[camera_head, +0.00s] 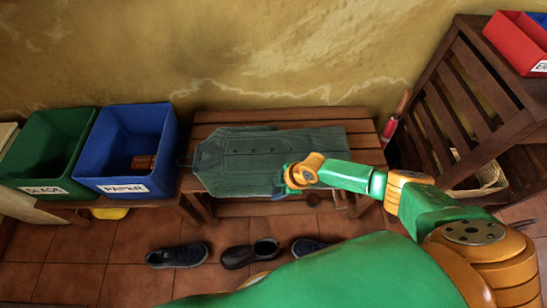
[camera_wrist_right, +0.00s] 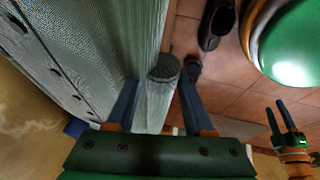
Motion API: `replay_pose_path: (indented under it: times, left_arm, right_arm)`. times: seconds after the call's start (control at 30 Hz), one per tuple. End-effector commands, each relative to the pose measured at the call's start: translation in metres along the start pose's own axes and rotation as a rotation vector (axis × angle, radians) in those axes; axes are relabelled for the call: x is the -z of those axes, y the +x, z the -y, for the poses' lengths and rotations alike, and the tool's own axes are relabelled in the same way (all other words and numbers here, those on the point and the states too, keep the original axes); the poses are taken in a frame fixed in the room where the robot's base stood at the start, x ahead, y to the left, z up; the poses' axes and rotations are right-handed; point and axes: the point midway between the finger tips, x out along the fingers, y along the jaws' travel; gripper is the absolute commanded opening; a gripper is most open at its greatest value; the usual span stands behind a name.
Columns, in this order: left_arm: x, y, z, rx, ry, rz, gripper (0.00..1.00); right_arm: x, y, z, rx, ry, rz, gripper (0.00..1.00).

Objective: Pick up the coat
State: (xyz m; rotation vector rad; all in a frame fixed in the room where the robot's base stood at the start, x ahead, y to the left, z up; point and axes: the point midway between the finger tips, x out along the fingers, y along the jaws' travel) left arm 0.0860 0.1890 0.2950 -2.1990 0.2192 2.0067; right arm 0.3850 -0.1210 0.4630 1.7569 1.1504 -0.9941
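The grey-green coat (camera_head: 250,150) lies flat, buttons up, on the wooden bench (camera_head: 355,127). My right gripper (camera_head: 281,190) is at the coat's front edge; its fingertips are mostly hidden by the wrist in the head view. In the right wrist view, its two blue fingers (camera_wrist_right: 160,76) are apart, with a sleeve-like part of the coat (camera_wrist_right: 152,102) between them. I cannot tell whether they touch it. My left gripper (camera_wrist_right: 279,118) shows at the right of the wrist view, empty, its fingers apart; it is outside the head view.
A green bin (camera_head: 20,184) and a blue bin (camera_head: 108,186) stand left of the bench. Shoes (camera_head: 178,256) lie on the tiled floor in front. An umbrella (camera_head: 391,125) and a slatted wooden rack (camera_head: 455,95) stand at the right.

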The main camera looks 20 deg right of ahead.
Motion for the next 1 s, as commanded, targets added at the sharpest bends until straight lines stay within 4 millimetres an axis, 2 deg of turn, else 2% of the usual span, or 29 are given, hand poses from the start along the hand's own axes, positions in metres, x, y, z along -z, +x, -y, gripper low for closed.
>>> replay_pose_path:
  times: [0.03, 0.1, 0.5, 0.67, 0.77, 1.0]
  left_arm:
    - [0.000, 0.000, -0.001, -0.001, 0.000, 0.000, 0.50]
    - [0.000, 0.000, -0.001, -0.001, 0.000, 0.000, 0.50]
    - [0.000, -0.001, -0.001, -0.002, 0.000, -0.001, 0.50]
    - [0.001, -0.009, -0.001, -0.002, 0.001, -0.001, 0.50]
    - [0.002, -0.019, -0.001, -0.002, 0.001, -0.001, 0.50]
    - [0.005, -0.055, 0.000, -0.002, 0.001, -0.001, 0.50]
  right_arm:
    - [0.000, 0.000, 0.000, 0.000, 0.000, 0.000, 0.16]
    - [0.000, 0.000, 0.000, 0.000, 0.000, 0.000, 0.00]
    - [0.001, -0.001, -0.001, -0.002, 0.000, -0.001, 0.00]
    - [0.006, -0.015, -0.004, -0.003, -0.002, -0.002, 0.00]
    - [0.014, -0.033, -0.008, -0.004, -0.002, -0.003, 0.00]
    - [0.069, -0.077, 0.013, 0.000, -0.005, -0.008, 0.00]
